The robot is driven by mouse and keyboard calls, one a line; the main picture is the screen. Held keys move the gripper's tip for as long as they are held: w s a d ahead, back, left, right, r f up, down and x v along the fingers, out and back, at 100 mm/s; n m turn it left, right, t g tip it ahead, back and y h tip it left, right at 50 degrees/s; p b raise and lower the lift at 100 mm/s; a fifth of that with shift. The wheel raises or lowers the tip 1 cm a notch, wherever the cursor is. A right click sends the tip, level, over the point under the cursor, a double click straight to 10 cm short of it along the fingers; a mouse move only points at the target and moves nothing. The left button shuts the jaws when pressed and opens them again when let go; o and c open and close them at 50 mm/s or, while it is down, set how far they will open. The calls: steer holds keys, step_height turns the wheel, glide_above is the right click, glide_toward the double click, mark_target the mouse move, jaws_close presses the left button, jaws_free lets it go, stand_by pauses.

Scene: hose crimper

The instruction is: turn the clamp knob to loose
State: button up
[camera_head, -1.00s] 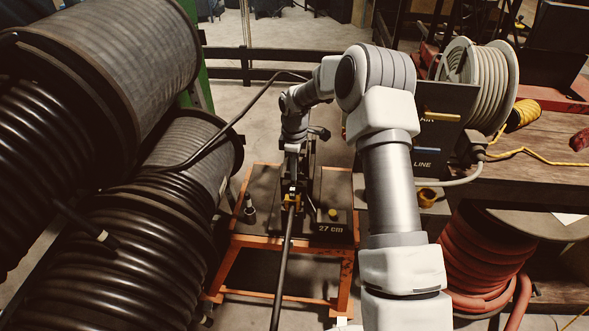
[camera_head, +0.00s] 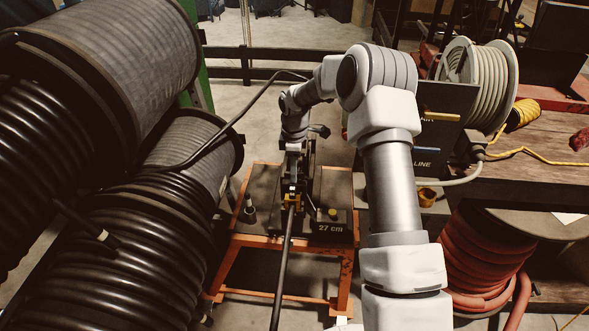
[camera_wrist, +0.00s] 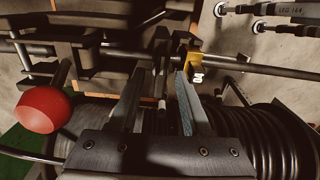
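My gripper (camera_wrist: 157,82) reaches down over the crimper on the orange-framed stand (camera_head: 255,240). In the wrist view its two fingers stand apart, with dark crimper parts showing between and beyond them. A yellow clamp part (camera_wrist: 193,66) sits around the black hose (camera_wrist: 250,66), just beyond the right fingertip. The same yellow part (camera_head: 289,198) shows in the head view below my gripper. I cannot make out the clamp knob for certain, nor whether a finger touches it. A red ball handle (camera_wrist: 43,109) is at the left of the wrist view.
Large black hose reels (camera_head: 130,230) crowd the left. A bench (camera_head: 545,150) with a pale hose reel (camera_head: 490,85) stands right, with a red hose coil (camera_head: 480,265) below. A "27 cm" label (camera_head: 329,227) and a small dark upright piece (camera_head: 249,204) are on the stand.

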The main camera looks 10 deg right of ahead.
step_height(320, 180, up, 17)
steer(key=p, duration=0.1)
steer(key=shift+r, duration=0.2)
stand_by(0.4)
steer(key=s+r+m+t+h, duration=0.1)
steer(key=s+r+m+t, duration=0.2)
steer(key=s+r+m, duration=0.85)
steer(key=s+m+t+y, duration=0.1)
steer(key=s+m+t, duration=0.1)
steer(key=s, duration=2.2)
steer(key=shift+s+r+m+t, duration=0.15)
steer(key=shift+r+m+t, duration=0.15)
steer(key=shift+m, duration=0.25)
